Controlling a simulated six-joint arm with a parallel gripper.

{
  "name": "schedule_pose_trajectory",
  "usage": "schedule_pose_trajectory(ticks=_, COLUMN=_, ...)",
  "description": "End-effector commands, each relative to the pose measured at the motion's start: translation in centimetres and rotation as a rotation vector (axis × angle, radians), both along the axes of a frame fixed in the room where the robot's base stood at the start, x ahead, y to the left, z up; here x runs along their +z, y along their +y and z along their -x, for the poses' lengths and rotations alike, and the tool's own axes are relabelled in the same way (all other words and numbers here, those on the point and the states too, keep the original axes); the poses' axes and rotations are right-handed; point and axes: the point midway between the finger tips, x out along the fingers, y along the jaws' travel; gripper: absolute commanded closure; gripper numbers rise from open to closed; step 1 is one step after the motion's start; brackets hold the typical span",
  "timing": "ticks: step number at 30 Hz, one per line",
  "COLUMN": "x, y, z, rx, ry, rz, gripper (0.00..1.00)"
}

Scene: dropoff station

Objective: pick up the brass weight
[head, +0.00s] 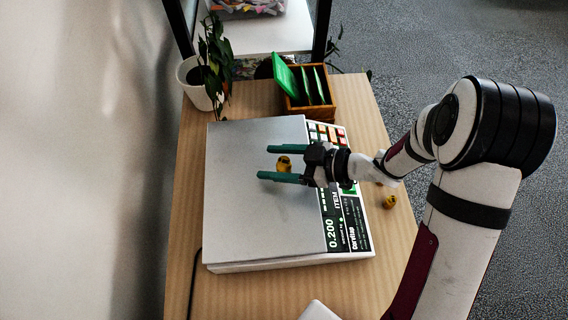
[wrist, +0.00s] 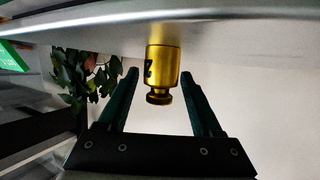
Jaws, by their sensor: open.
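A brass weight (head: 284,163) stands on the metal plate of a scale (head: 245,220). My gripper (head: 263,162) reaches in from the right with its green fingers apart, one on each side of the weight. The wrist view is upside down: the brass weight (wrist: 162,68) stands on the plate with its knob pointing down in the picture and a dark mark on its side. My gripper's fingers (wrist: 160,76) flank it there, with gaps visible on both sides. The scale display reads 0.200.
Another small brass weight (head: 390,201) stands on the wooden table (head: 185,240) right of the scale, near my arm. A wooden box with green packets (head: 318,108) and a potted plant (head: 196,88) stand behind the scale. The plate's left and front are clear.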

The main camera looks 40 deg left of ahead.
Motion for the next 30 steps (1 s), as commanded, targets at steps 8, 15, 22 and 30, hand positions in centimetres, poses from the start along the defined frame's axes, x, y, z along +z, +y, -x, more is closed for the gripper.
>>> schedule_pose_trajectory(ticks=8, x=-0.39, y=0.91, z=0.35, rx=-0.001, ry=0.000, rz=0.000, gripper=0.33)
schedule_pose_trajectory(ticks=15, x=-0.37, y=0.88, z=0.32, rx=-0.001, ry=-0.001, rz=0.000, gripper=0.73)
schedule_pose_trajectory(ticks=22, x=-0.36, y=0.88, z=0.32, rx=-0.001, ry=-0.001, rz=0.000, gripper=1.00)
schedule_pose_trajectory(ticks=30, x=-0.34, y=0.87, z=0.32, rx=-0.001, ry=-0.001, rz=0.000, gripper=1.00)
